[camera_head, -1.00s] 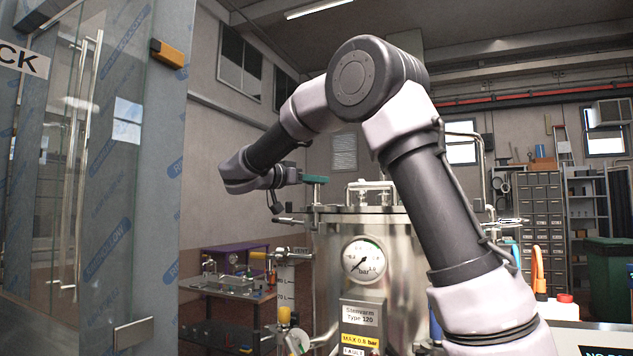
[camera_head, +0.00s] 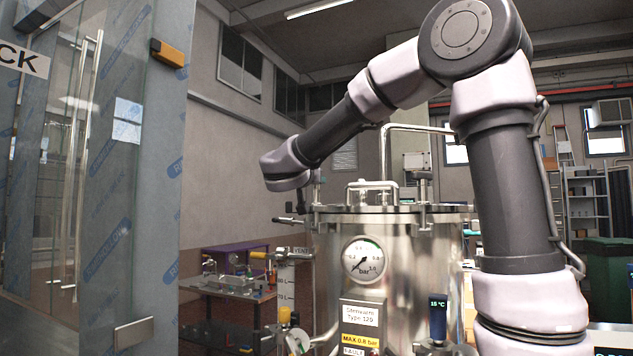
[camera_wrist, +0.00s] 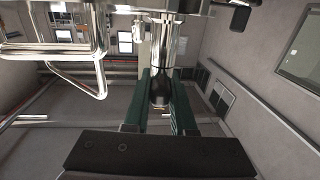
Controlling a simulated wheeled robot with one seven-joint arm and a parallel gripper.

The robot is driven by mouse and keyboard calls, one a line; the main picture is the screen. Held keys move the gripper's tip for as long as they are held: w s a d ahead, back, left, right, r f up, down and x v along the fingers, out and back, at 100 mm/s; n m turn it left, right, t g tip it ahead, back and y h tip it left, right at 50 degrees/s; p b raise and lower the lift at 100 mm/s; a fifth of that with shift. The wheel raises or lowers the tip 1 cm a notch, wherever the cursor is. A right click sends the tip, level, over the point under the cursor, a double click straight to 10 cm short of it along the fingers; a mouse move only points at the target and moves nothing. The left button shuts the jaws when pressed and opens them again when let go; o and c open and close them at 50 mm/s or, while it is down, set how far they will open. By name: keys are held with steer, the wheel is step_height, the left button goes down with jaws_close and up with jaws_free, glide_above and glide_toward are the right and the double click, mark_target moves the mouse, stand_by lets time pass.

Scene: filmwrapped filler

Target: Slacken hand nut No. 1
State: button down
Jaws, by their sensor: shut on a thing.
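The steel vessel (camera_head: 405,265) stands in the middle of the head view, with a round lid and clamp fittings along its rim. My gripper (camera_wrist: 161,102) has its two green fingers on either side of a dark, rounded knob (camera_wrist: 160,92) on a bright steel stem, and is shut on it. In the head view my wrist is at the left edge of the lid, and the fingers are hard to make out. No number is readable on the knob. Another rim clamp (camera_head: 423,190) is at the right of the lid.
A pressure gauge (camera_head: 363,260) and label plate are on the vessel front. A bent lid handle (camera_head: 372,190) stands on top and a tall pipe (camera_head: 385,150) rises behind. A glass door (camera_head: 95,170) is at the left. A low bench (camera_head: 235,285) stands back left.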

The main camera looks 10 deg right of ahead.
steer(key=n+t+y, duration=0.1)
steer(key=n+y, duration=0.2)
steer(key=y, duration=0.1)
steer(key=n+t+y, duration=0.1)
steer(key=n+y, duration=0.2)
steer(key=y, duration=0.2)
steer(key=shift+y, duration=0.4)
steer(key=c, duration=0.7)
jaws_free()
steer(key=shift+c, duration=0.2)
steer(key=s, duration=1)
steer(key=shift+s+d, duration=0.2)
steer(key=shift+s, duration=0.2)
steer(key=shift+s, duration=0.1)
